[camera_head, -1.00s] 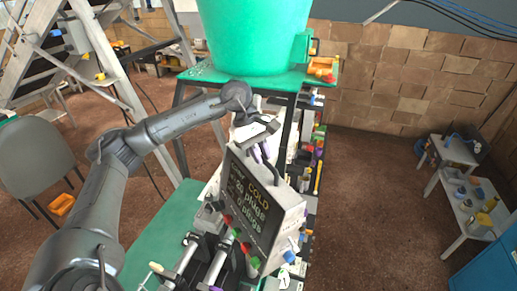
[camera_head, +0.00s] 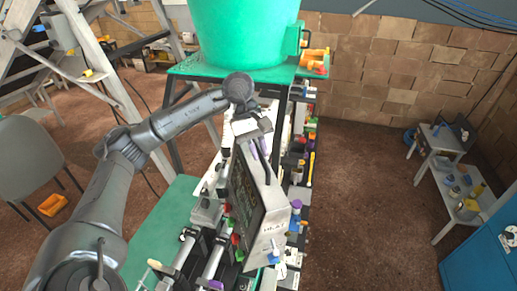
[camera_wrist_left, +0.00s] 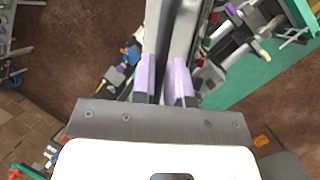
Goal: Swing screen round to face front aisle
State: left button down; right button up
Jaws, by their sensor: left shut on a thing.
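The screen (camera_head: 244,200) is a dark panel in a light grey casing (camera_head: 271,212). It stands tilted on the cluttered bench, its dark face turned to the left and seen at a steep slant, so its writing is not readable. My left gripper (camera_head: 261,149) reaches over it from the left and is shut on its top edge. In the left wrist view the purple fingertips (camera_wrist_left: 164,82) lie on either side of the grey screen body (camera_wrist_left: 172,38). My right gripper is not in view.
A large green tub (camera_head: 245,32) stands on a green table behind the screen. Coloured plugs and tools (camera_head: 303,170) line the bench's right side. Brown floor (camera_head: 365,190) is open to the right, before a small grey table (camera_head: 450,185) and a blue cabinet (camera_head: 482,262).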

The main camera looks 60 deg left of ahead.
pick_arm(q)
jog(key=c, duration=1.1)
grip_release()
jog(key=shift+p+v, duration=1.35)
jog(key=shift+v, duration=5.6)
